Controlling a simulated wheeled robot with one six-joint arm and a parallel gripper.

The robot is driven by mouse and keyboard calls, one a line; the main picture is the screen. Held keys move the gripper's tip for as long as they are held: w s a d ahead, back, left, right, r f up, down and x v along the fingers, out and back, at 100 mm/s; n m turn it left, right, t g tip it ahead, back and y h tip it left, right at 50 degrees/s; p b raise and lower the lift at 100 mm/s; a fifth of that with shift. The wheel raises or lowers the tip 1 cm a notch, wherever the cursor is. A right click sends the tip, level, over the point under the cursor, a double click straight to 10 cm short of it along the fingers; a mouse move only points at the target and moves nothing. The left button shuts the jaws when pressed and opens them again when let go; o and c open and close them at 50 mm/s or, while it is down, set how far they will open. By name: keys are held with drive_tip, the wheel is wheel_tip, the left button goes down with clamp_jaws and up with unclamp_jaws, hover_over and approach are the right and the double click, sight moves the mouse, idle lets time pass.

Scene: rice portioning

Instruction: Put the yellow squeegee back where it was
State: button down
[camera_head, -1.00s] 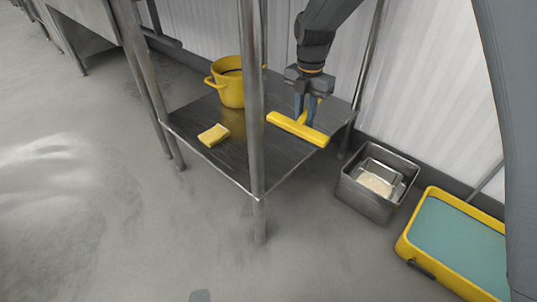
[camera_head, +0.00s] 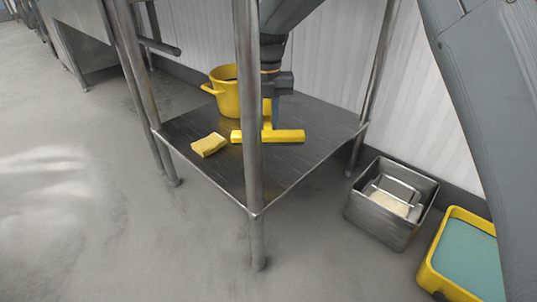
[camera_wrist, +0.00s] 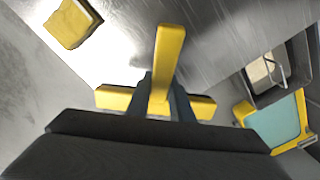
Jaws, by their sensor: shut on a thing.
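The yellow squeegee (camera_head: 286,136) is T-shaped, with its long bar running left to right over the lower metal shelf (camera_head: 205,180). My gripper (camera_head: 269,112) points down and is shut on the squeegee's handle. In the wrist view, the handle (camera_wrist: 168,62) passes between the fingers of my gripper (camera_wrist: 163,98), and parts of the bar (camera_wrist: 113,97) show on both sides. I cannot tell whether the bar touches the shelf. A shelf post hides part of the squeegee and gripper in the head view.
A yellow pot (camera_head: 227,95) stands behind the squeegee, and a yellow sponge (camera_head: 208,145) lies to its left. The front shelf post (camera_head: 248,150) rises close by. A steel container (camera_head: 385,222) and a yellow tub with teal contents (camera_head: 432,275) are on the floor at right.

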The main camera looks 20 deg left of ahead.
wheel_tip(320, 180, down, 9)
drive_tip(key=b, duration=0.5)
drive_tip(key=shift+r, duration=0.3)
drive_tip(key=c, duration=1.6)
unclamp_jaws()
drive_tip(key=shift+o, duration=0.2)
wheel_tip(320, 180, up, 8)
drive_tip(key=p, duration=0.5)
drive_tip(key=shift+f, duration=0.2)
drive_tip(key=shift+d, duration=0.1)
